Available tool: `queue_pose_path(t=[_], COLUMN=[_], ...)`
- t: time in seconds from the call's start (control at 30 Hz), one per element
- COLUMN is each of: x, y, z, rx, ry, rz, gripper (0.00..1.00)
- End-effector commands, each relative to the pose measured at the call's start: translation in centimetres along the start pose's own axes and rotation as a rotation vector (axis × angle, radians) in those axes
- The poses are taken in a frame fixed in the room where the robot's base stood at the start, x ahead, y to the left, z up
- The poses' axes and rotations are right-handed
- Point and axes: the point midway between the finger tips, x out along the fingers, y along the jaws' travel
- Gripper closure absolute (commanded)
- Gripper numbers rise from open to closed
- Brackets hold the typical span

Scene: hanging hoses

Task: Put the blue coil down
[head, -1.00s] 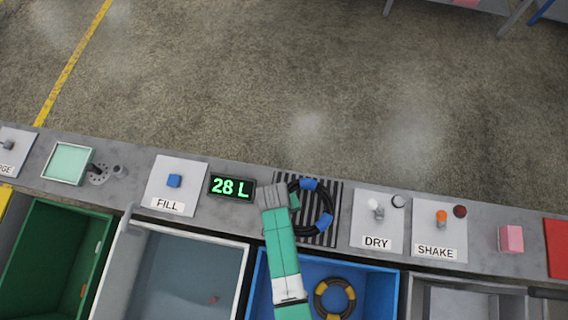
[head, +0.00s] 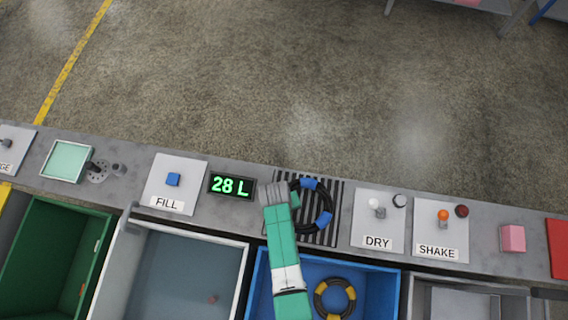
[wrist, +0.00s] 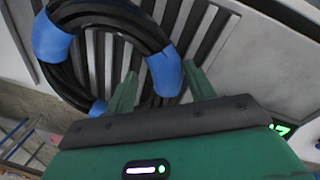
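The blue coil, a black hose ring with blue bands (head: 322,222), lies on the black-and-grey striped mat (head: 334,190) on the bench. It also fills the upper left of the wrist view (wrist: 60,72). My gripper (head: 295,200) is at the coil's left side in the head view. In the wrist view its two green fingers (wrist: 162,88) stand apart on either side of one blue band, one inside the ring and one outside. A gap shows between the band and the inner finger. The fingers' far ends are partly hidden.
A green-lit display (head: 231,186) reading 28 L and the FILL panel (head: 186,191) are left of the mat. The DRY panel (head: 376,224) and SHAKE panel (head: 430,212) are right of it. A blue bin (head: 392,292) in front holds a yellow-and-black coil (head: 335,297).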

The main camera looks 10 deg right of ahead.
Motion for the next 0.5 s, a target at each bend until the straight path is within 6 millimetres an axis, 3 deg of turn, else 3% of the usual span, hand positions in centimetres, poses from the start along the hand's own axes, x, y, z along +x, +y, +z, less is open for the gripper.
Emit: queue_pose_path(t=[0.23, 0.5], x=[-1.2, -7.9], y=[0.1, 0.0], z=[-0.1, -0.1], rx=[0.000, -0.001], ry=[0.003, 0.004], rz=[0.001, 0.000], gripper=[0.46, 0.46])
